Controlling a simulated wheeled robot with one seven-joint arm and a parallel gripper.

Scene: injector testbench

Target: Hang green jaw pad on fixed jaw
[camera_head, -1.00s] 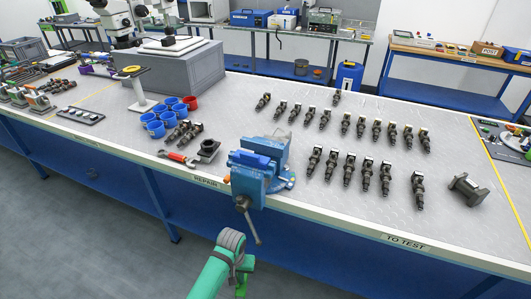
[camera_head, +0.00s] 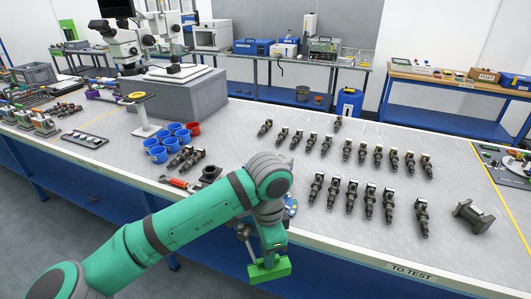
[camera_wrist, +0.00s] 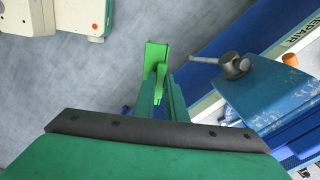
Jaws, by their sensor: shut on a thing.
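The green jaw pad (camera_head: 270,271) is a bright green block, held below my gripper (camera_head: 268,258) in front of the bench edge. In the wrist view my gripper (camera_wrist: 162,95) is shut on the green jaw pad (camera_wrist: 153,56), over the floor and to the left of the vise. The blue vise (camera_head: 291,208) is mostly hidden behind my arm in the head view. In the wrist view the vise (camera_wrist: 268,92) shows at the right, apart from the pad, with its grey handle (camera_wrist: 234,65). The fixed jaw cannot be made out.
A grey flanged part (camera_head: 473,217) lies at the far right. Blue cups (camera_head: 158,154) and a red-handled tool (camera_head: 178,184) are to the left. Floor in front is clear.

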